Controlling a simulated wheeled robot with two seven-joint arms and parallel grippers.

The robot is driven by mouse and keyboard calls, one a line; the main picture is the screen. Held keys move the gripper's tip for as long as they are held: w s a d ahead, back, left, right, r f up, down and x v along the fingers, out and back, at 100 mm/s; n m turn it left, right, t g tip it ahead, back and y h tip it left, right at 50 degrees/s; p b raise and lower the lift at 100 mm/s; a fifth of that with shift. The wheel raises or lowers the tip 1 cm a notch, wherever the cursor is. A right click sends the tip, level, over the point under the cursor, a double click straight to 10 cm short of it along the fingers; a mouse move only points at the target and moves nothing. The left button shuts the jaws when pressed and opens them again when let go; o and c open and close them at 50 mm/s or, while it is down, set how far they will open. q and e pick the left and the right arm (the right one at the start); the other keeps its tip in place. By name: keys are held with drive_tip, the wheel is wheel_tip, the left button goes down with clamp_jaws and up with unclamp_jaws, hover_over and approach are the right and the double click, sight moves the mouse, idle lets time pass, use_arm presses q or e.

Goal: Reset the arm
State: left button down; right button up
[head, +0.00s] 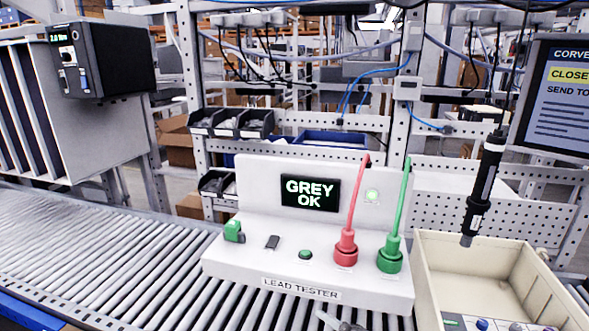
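A red plug (345,247) and a green plug (390,254) stand upright on the tester. A black screwdriver (483,190) hangs on a line at the right, close to the beige bin.
The beige bin (437,288) at right holds a panel with knobs. The roller conveyor (95,260) is clear at left. A black box (105,60) is mounted upper left, a monitor (560,95) at right. Small dark bins (232,123) sit on the rack behind.

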drive_tip(key=s+d+f+m+g+h, duration=0.2)
drive_tip(key=s+d+f+m+h, duration=0.1)
drive_tip(key=s+d+f+m, duration=0.25)
drive_tip(key=s+d+f+m+g+h, duration=0.2)
drive_tip(key=s+d+f+m+h, duration=0.15)
drive_tip(key=d+f, duration=0.35)
drive_tip(key=s+d+f+m+g+h, duration=0.2)
drive_tip(key=s+d+f+m+g, duration=0.35)
drive_tip(key=s, duration=0.75)
wheel_tip(320, 180, down, 31)
drive_tip(key=s+d, duration=0.2)
drive_tip(key=s, duration=0.1)
drive_tip(key=s+d+f+g, duration=0.1)
drive_tip(key=s+d+f, duration=0.1)
drive_tip(key=s+f, duration=1.1)
drive_tip(key=shift+s+d+f, duration=0.2)
drive_tip(key=shift+s+f, duration=0.05)
drive_tip(key=shift+s, duration=0.65)
drive_tip(key=shift+g, duration=0.25)
